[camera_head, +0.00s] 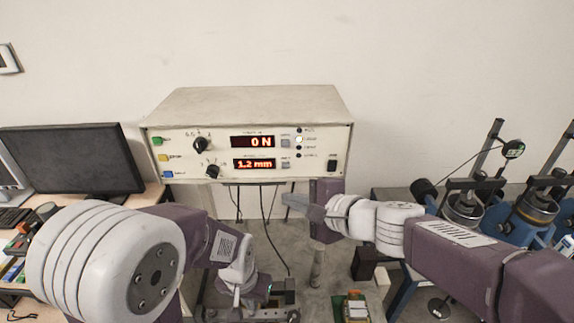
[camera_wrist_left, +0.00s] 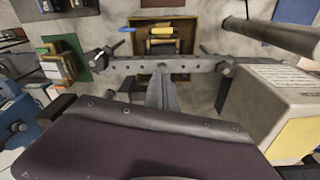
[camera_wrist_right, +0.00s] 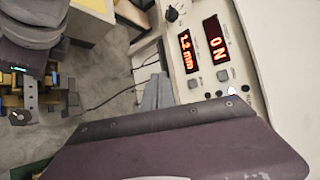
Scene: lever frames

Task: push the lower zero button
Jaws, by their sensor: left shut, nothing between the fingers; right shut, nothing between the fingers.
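The beige control box (camera_head: 250,105) stands at the back centre with two red displays. The lower zero button (camera_head: 285,163) is a small grey square right of the "1.2 mm" display (camera_head: 254,164); the lower zero button also shows in the right wrist view (camera_wrist_right: 194,84). A similar upper button (camera_head: 285,142) sits beside the "0 N" display (camera_head: 252,142). My right gripper (camera_head: 288,200) is shut and empty, below the panel and apart from the button. My left gripper (camera_wrist_left: 162,75) is shut and empty, low over a metal bar (camera_wrist_left: 190,66).
Two black knobs (camera_head: 201,145) and several coloured buttons are on the panel's left, with indicator lamps and a black switch (camera_head: 332,166) on its right. A monitor (camera_head: 75,160) stands at left. Weights and blue stands (camera_head: 530,215) crowd the right. Cables hang below the box.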

